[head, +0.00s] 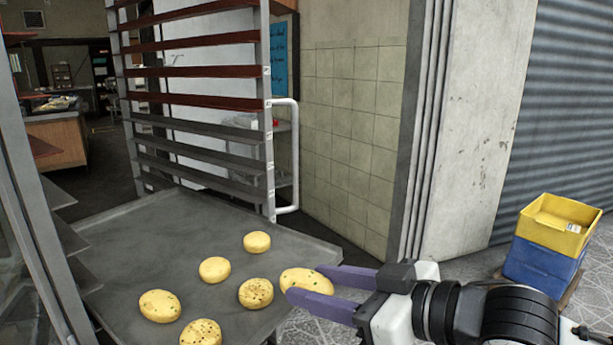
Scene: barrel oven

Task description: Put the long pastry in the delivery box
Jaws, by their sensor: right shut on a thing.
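The long pastry (306,281) is yellow, oval and speckled. It is at the right edge of the grey tray (180,215), and I cannot tell whether it still touches the tray. My right gripper (318,283) comes in from the right and its two purple fingers are shut on the pastry, one on each side. The delivery box is likely the yellow crate (555,222) stacked on a blue crate (541,266) at the far right. My left gripper is not in view.
Several round yellow pastries (214,269) lie on the tray, close to the long one. A tall rack (270,130) with shelves and a white handle (294,155) stands behind the tray. Patterned paving (465,268) lies open between tray and crates.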

